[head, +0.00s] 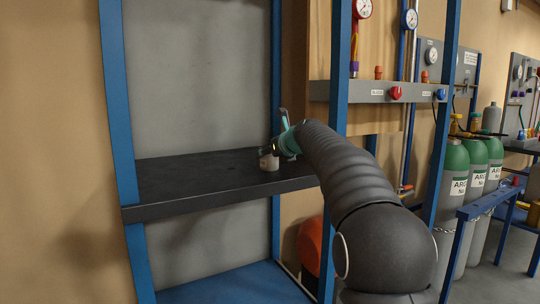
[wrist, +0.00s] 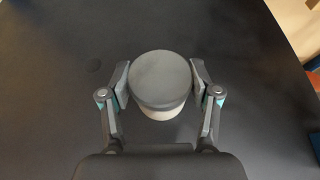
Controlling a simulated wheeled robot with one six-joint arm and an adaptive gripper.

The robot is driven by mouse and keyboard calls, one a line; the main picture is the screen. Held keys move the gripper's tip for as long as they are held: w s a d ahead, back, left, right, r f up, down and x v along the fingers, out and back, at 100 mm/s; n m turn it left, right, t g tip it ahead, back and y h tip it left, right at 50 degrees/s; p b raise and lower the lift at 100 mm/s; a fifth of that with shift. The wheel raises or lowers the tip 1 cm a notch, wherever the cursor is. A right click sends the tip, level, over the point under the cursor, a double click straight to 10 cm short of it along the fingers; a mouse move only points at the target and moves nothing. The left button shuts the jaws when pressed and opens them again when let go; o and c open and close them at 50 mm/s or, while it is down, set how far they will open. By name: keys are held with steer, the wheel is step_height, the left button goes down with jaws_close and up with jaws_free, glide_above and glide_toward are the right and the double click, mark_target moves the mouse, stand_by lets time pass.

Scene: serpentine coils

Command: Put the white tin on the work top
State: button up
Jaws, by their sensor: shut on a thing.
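The white tin (wrist: 160,114) has a dark grey round lid (wrist: 160,80) and a pale side. My gripper (wrist: 160,82) is shut on it, with one finger pad on each side in the wrist view. In the head view the tin (head: 269,163) is upright at the black work top (head: 190,180), near its right part. My gripper (head: 268,151) is around its upper part there. I cannot tell whether the tin's base touches the work top. My arm hides part of the work top's right end.
Blue posts (head: 118,110) frame the work top. A grey panel (head: 195,75) stands behind it. Gauges and a valve rail (head: 372,91) are to the right. Green gas cylinders (head: 453,185) stand further right. The work top's left part is clear.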

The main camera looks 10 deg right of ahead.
steer(key=o, duration=1.3)
steer(key=shift+o, duration=0.2)
steer(key=shift+s+r, duration=0.2)
steer(key=v, duration=1.1)
steer(key=shift+s+b, duration=0.3)
steer(key=shift+b, duration=0.1)
steer(key=shift+s, duration=0.1)
